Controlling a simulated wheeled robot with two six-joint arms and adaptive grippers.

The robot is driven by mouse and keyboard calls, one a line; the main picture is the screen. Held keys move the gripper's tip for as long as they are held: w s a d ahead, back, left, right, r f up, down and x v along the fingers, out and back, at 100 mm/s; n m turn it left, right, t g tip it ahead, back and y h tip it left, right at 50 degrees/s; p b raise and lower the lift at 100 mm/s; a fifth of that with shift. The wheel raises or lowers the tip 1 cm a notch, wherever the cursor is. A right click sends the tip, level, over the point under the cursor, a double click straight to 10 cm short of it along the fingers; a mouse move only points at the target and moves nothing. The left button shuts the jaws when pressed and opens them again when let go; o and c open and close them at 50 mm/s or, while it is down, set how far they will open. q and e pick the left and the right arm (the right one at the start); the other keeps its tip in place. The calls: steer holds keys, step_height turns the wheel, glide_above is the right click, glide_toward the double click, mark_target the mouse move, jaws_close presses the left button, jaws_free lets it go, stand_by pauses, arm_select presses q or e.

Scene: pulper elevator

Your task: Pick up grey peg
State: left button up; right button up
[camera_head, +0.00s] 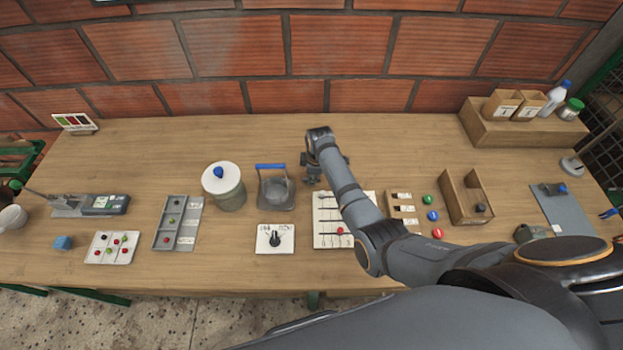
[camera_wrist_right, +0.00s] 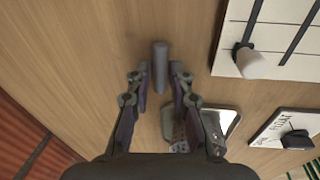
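The grey peg (camera_wrist_right: 160,68) shows in the right wrist view as a small grey cylinder over the wooden table, in line with the gap between my right gripper's fingertips. My right gripper (camera_wrist_right: 160,80) is open, with one finger on each side of the peg and visible gaps to it. I cannot tell how deep the peg sits between the fingers. In the head view my right gripper (camera_head: 325,171) points down at the table behind the slotted white board, and the peg cannot be made out there. My left gripper is not in view.
The slotted white board (camera_head: 328,235) is just in front of the gripper. A grey tray with a blue handle (camera_head: 271,167) stands close to its left. A lidded jar (camera_head: 230,195) is further left. An open wooden box (camera_head: 452,202) is to the right. Bare table lies behind.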

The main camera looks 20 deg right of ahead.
steer(key=c, duration=0.4)
steer(key=shift+r, duration=0.1)
jaws_close()
